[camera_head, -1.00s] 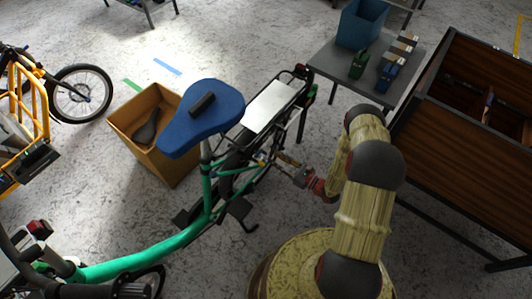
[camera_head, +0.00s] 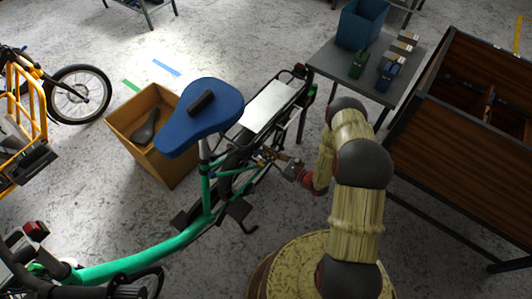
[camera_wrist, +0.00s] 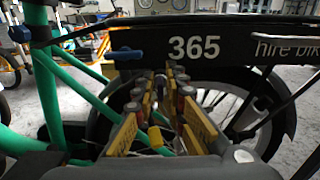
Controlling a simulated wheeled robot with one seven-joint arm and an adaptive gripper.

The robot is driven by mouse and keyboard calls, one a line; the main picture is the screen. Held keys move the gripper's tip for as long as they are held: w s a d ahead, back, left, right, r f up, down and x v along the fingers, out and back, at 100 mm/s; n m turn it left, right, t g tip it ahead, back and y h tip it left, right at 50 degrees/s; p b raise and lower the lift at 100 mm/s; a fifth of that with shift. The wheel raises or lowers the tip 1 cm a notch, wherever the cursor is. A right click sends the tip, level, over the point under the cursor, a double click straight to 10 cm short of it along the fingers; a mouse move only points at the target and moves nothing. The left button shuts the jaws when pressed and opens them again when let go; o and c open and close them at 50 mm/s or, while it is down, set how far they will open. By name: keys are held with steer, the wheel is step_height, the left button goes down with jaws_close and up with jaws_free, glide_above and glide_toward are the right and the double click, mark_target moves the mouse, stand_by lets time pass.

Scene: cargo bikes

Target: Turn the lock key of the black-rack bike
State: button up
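The bike (camera_head: 178,240) has a green frame, a blue saddle (camera_head: 195,118) and a black rear rack (camera_head: 299,75) with a pale plate on top. My gripper (camera_head: 270,156) is low beside the rear wheel, under the rack. In the wrist view, the gripper's yellow-padded fingers (camera_wrist: 168,88) point at the wheel below a black panel marked 365. There is a gap between them, and I see nothing clamped at the tips. A small blue part (camera_wrist: 125,54) shows left of the fingertips; I cannot tell whether it is the key. The lock is not clear.
A cardboard box (camera_head: 120,125) with a dark saddle stands behind the bike. A grey table (camera_head: 340,70) with a blue bin and small items is at the back right. A wooden cabinet (camera_head: 450,130) stands right. A yellow-framed bike (camera_head: 38,100) is at left.

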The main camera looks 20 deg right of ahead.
jaws_close()
steer(key=shift+m, duration=0.3)
steer(key=m, duration=1.1)
steer(key=d+f+m, duration=0.1)
steer(key=m, duration=0.5)
steer(key=shift+w+d+f, duration=0.1)
steer(key=shift+w, duration=0.25)
steer(key=shift+m, duration=0.3)
steer(key=shift+o, duration=2)
jaws_free()
